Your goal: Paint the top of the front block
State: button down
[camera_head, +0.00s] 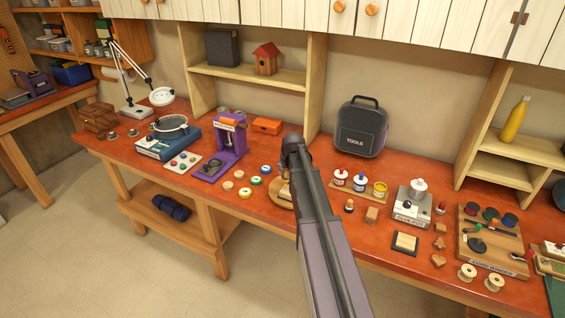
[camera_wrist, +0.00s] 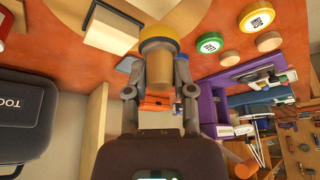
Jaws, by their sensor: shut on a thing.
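My gripper (camera_wrist: 158,78) is shut on a short tan cylindrical handle with a yellow end, a dauber (camera_wrist: 158,50), in the wrist view. Its yellow end points away from my palm. A pale, square-edged block (camera_wrist: 110,27) shows just left of the dauber, near a round wooden board (camera_wrist: 205,10). Whether dauber and block touch, I cannot tell. In the head view the round board (camera_head: 277,200) is partly hidden behind my arm, and the block on it is mostly covered. My fingertips and the dauber are hard to make out there.
A tray with red, blue and yellow paint pots (camera_head: 379,190) stands right of my arm, before a dark tool case (camera_head: 361,128). A second dauber (camera_head: 349,206) and a wooden block (camera_head: 371,215) stand in front. Coloured discs (camera_head: 255,180) and a purple stand (camera_head: 226,145) are left.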

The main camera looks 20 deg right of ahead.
jog(key=shift+w+a+r+p, duration=0.1)
jog(key=shift+a+r+p, duration=0.3)
jog(key=shift+r+p, duration=0.35)
jog(key=shift+w+a+r+p, duration=0.15)
jog(key=shift+a+r+p, duration=0.3)
jog(key=shift+r+p, duration=0.25)
jog(key=shift+w+a+r+p, duration=0.1)
jog(key=shift+a+r+p, duration=0.3)
jog(key=shift+r+p, duration=0.35)
jog(key=shift+f, duration=0.15)
